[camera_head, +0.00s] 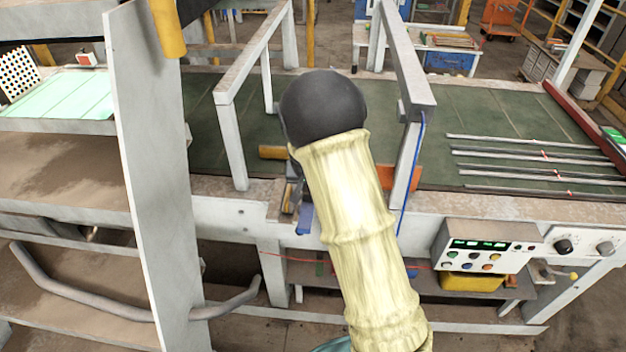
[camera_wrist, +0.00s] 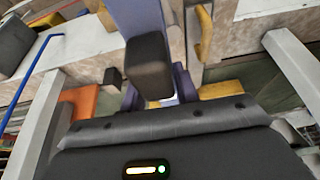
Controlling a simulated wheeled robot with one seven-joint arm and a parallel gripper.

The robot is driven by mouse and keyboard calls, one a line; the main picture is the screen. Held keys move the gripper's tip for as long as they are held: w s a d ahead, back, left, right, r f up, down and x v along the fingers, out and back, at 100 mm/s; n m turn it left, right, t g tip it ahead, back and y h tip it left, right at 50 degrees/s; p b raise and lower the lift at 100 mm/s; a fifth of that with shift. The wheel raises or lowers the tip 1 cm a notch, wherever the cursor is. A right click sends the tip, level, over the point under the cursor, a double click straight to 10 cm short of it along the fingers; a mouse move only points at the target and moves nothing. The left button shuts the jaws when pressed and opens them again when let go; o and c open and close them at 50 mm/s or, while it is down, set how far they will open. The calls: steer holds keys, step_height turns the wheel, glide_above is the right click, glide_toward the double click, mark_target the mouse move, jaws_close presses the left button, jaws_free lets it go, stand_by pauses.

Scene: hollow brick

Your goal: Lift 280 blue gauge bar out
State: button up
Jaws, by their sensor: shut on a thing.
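A blue bar (camera_wrist: 138,18) runs in from the top of the wrist view and passes behind a dark finger of my gripper (camera_wrist: 150,66). My gripper is shut on this bar; the finger hides the contact. More blue shows just beside and below the finger. In the head view a short blue end (camera_head: 304,220) shows at the table's front edge, beside my sleeved arm. My dark wrist and pale sleeve hide most of the gripper there. I cannot read any 280 marking.
Yellow pieces (camera_wrist: 220,89) and an orange block (camera_wrist: 80,102) lie close by. A white frame (camera_head: 232,145) stands left of my arm, another post (camera_head: 402,175) right, with a blue cable. Several long strips (camera_head: 540,155) lie on the green table. A control box (camera_head: 485,247) hangs in front.

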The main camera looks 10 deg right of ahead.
mark_target(304, 217)
steer(key=s, duration=0.1)
steer(key=s+a, duration=0.1)
steer(key=s, duration=0.1)
steer(key=shift+s+a+b, duration=0.25)
steer(key=shift+a+b, duration=0.05)
steer(key=shift+a, duration=0.1)
steer(key=shift+s+a, duration=0.1)
steer(key=shift+s, duration=0.65)
steer(key=shift+s+a, duration=0.3)
steer(key=shift+s, duration=0.55)
steer(key=shift+s+a, duration=0.25)
steer(key=shift+s, duration=0.65)
steer(key=shift+s+a, duration=0.3)
steer(key=shift+s, duration=0.55)
steer(key=s+a+b, duration=0.1)
steer(key=s+a, duration=0.1)
steer(key=s, duration=0.5)
steer(key=s+a+b, duration=0.1)
steer(key=s+a, duration=0.1)
steer(key=s, duration=0.5)
steer(key=shift+a+b, duration=0.25)
steer(key=shift+b, duration=0.1)
